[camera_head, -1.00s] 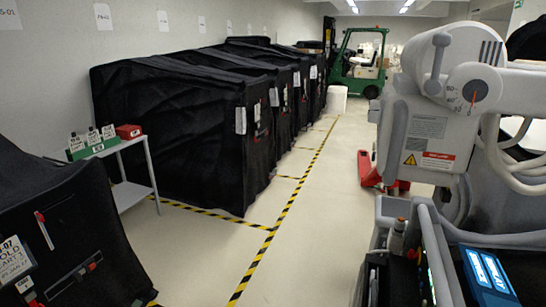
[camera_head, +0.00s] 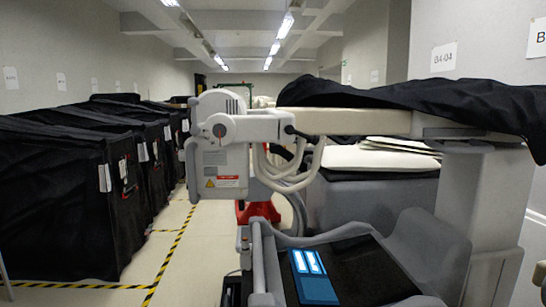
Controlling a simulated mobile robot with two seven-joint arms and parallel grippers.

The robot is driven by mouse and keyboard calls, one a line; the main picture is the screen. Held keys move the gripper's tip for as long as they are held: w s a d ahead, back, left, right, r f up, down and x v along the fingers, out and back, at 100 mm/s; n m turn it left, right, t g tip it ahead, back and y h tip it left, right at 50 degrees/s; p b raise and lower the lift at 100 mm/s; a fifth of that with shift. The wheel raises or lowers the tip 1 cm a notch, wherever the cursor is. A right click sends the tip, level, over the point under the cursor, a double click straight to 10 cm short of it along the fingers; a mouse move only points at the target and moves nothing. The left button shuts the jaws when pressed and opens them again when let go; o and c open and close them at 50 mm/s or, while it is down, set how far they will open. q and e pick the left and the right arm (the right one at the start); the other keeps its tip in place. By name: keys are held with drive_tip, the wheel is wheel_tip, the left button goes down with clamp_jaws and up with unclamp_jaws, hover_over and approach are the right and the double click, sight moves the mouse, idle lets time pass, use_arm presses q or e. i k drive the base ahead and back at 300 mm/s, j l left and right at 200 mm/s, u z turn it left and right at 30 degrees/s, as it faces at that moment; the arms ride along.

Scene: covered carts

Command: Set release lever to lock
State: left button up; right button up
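A grey-white machine head (camera_head: 218,150) hangs at the end of a horizontal arm, left of the middle in the head view. I cannot pick out a release lever for certain, nor tell any lever's position. A small upright handle or knob (camera_head: 245,240) stands beside the machine's front tray.
Black cloth (camera_head: 420,95) drapes over the arm. Black covered carts (camera_head: 60,200) line the left. Yellow-black tape (camera_head: 170,255) marks the floor, with a clear aisle beside it.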

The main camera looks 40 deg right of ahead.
sight(289, 129)
drive_tip(key=k, duration=1.7)
drive_tip(key=k+z, duration=0.3)
drive_tip(key=k+l+z, duration=0.1)
drive_tip(key=k+z, duration=0.15)
drive_tip(key=z, duration=0.3)
drive_tip(key=i+j+u, duration=0.2)
drive_tip(key=i+u, duration=0.15)
drive_tip(key=i+j+u, duration=0.1)
drive_tip(key=i+u, duration=0.2)
drive_tip(key=i, duration=0.15)
drive_tip(key=i+j+z, duration=0.15)
drive_tip(key=i+z, duration=0.35)
drive_tip(key=i+j+z, duration=0.35)
drive_tip(key=z, duration=0.15)
drive_tip(key=i+j+z, duration=0.5)
drive_tip(key=k, duration=0.1)
